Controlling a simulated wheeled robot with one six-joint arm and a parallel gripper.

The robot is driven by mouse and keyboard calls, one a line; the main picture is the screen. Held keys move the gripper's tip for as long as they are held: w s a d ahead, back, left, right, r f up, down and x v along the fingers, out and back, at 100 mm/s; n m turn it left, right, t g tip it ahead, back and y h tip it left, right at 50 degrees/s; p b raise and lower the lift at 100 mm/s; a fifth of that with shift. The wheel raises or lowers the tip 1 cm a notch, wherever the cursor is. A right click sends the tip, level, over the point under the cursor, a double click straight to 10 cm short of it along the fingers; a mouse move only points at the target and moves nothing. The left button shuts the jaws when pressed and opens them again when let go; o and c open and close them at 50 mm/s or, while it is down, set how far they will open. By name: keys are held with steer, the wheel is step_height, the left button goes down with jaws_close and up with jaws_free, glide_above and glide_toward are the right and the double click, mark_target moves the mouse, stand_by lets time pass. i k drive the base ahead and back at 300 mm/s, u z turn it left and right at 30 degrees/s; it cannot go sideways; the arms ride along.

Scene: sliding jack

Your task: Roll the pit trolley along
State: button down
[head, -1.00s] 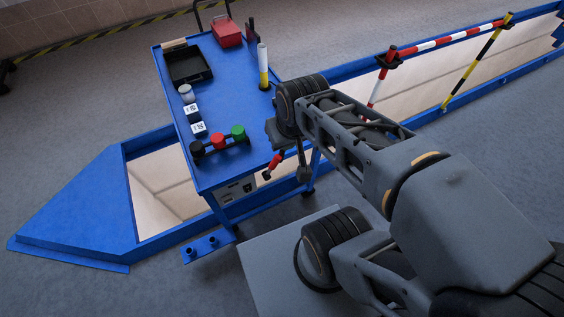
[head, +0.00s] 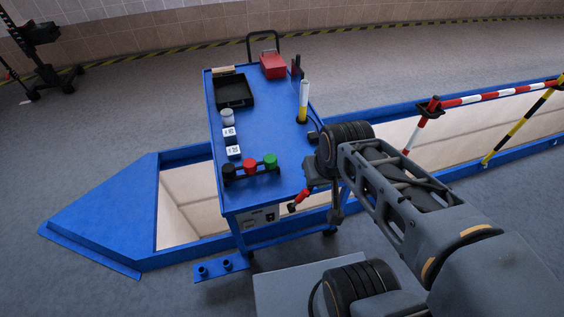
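The blue pit trolley (head: 267,130) stands across the long pit, whose blue rim (head: 100,215) comes to a pointed end at the left. My arm reaches in from the right, and its wrist is beside the trolley's right edge. My gripper (head: 336,208) hangs low by the near right side of the trolley, dark and small. A short red-and-black handle (head: 299,199) shows just left of it, under the trolley top. I cannot tell whether my gripper touches the handle or how its fingers stand.
On the trolley are a black tray (head: 234,91), a red box (head: 273,65), a yellow-white cylinder (head: 303,102) and several knobs. A red-white barrier (head: 485,95) crosses the pit at right. A blue floor bracket (head: 221,268) lies near the trolley. A dark stand (head: 48,60) is far left.

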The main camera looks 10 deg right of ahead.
mark_target(270, 126)
steer(key=u, duration=0.05)
steer(key=k, duration=0.5)
steer(key=u, duration=1.15)
steer(key=i, duration=0.65)
steer(key=z, duration=1.35)
